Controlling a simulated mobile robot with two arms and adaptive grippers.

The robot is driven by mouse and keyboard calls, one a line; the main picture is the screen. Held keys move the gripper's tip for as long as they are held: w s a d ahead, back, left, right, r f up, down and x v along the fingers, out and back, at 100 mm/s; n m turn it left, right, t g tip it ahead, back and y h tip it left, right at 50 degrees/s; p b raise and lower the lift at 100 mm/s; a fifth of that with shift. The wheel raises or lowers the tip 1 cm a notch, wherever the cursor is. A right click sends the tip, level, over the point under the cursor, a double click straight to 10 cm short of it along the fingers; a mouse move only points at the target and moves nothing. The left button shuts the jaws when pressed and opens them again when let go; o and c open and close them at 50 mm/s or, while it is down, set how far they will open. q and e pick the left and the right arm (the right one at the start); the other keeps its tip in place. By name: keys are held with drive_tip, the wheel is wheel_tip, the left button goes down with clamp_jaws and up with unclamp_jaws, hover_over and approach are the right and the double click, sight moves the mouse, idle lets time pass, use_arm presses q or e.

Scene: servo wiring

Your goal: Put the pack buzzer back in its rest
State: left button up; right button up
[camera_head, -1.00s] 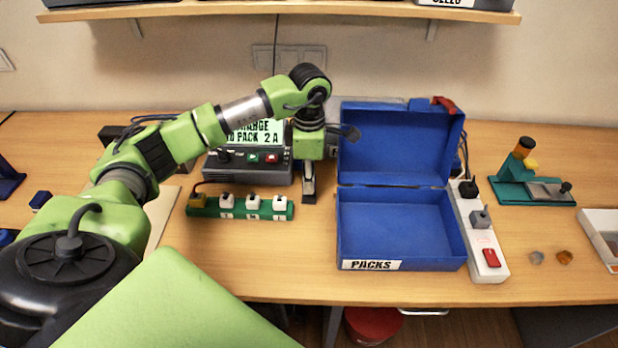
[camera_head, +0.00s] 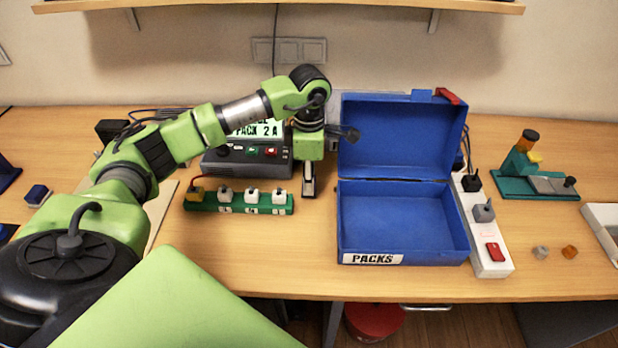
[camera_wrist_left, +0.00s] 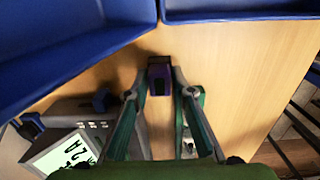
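My left gripper (camera_head: 309,187) points down over the table between the grey charger and the blue PACKS box. In the left wrist view, a small dark purple block (camera_wrist_left: 159,78) sits between its fingertips, and the fingers look closed on it. I cannot tell from its look whether this block is the pack buzzer. The block is too small to make out in the head view. I cannot make out which thing is the buzzer's rest. My right gripper is not in view.
The open blue box (camera_head: 402,222) is empty. Left of it are the charger (camera_head: 246,161) with a lit screen and a green strip (camera_head: 238,203) with several plugs. A white power strip (camera_head: 483,235) stands right of the box. The table front between the strip and box is clear.

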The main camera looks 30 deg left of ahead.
use_arm(q)
drive_tip(key=shift+o, duration=0.9)
drive_tip(key=shift+r, duration=0.15)
wheel_tip(320, 180, up, 12)
